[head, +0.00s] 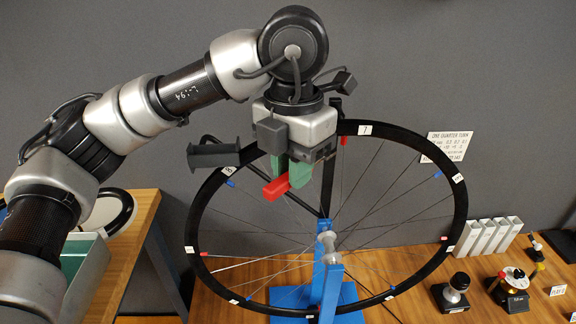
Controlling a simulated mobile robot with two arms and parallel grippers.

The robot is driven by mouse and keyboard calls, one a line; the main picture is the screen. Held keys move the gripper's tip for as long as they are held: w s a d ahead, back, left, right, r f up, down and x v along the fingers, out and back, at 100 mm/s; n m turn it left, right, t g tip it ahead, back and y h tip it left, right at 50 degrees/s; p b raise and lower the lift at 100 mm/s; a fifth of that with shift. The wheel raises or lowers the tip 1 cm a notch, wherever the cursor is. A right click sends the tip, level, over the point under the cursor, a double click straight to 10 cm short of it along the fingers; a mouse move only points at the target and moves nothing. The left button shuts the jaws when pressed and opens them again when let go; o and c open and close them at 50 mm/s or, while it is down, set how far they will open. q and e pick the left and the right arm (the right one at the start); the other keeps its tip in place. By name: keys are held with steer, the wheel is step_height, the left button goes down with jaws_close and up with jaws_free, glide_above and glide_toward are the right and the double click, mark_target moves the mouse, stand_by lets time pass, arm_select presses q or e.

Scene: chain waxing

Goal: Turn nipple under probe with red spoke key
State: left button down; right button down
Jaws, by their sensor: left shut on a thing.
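My left gripper (290,176) has green fingers and is shut on the red spoke key (275,190). It holds the key in front of the upper left part of the spoked wheel (460,215), inside the black rim. The wheel stands upright on a blue stand (331,285). A blue nipple (230,183) is at the upper left. The gripper hides part of the rim, and I cannot tell whether the key touches a nipple. The probe is not clearly identifiable.
A sign reading "one quarter turn" (446,146) is on the wall behind the wheel. Pale grey blocks (488,236), a black-based knob (453,292) and a dial device (515,290) stand on the wooden bench at right.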

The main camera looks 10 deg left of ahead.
arm_select(q)
steer(key=shift+w+d+p, duration=0.35)
steer(key=shift+w, duration=0.35)
steer(key=shift+w+d+p, duration=0.3)
steer(key=shift+w+d, duration=0.05)
steer(key=shift+w, duration=0.3)
steer(key=shift+w+d+p, duration=0.5)
steer(key=shift+w+p, duration=0.35)
steer(key=w+d+n+p, duration=0.1)
steer(key=w+d+n, duration=0.1)
steer(key=d+n, duration=1.6)
steer(key=shift+n+p, duration=0.3)
steer(key=shift+n, duration=0.3)
stand_by(0.8)
